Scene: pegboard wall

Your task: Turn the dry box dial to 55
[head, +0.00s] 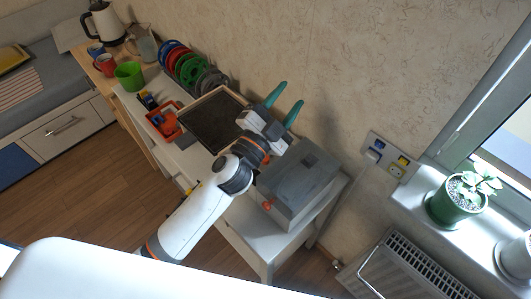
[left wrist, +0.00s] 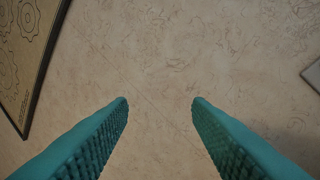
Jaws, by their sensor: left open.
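The dry box (head: 302,184) looks like a grey box with a lid, standing on a white table. A small orange-red knob (head: 267,205) shows on its front side; I cannot read any dial marks. My left gripper (head: 285,98) is open and empty, raised above and behind the box near the wall, with its teal fingers apart. In the left wrist view the two teal fingers (left wrist: 160,102) are spread with only bare wall between them. The box does not show in that view. My right gripper is not in view.
A dark framed panel (head: 212,120), an orange tray (head: 165,121) and several coloured spools (head: 187,66) stand left of the box. A wall socket plate (head: 391,157), a radiator (head: 412,270) and a potted plant (head: 455,201) are at the right. The white table (head: 262,240) is clear in front.

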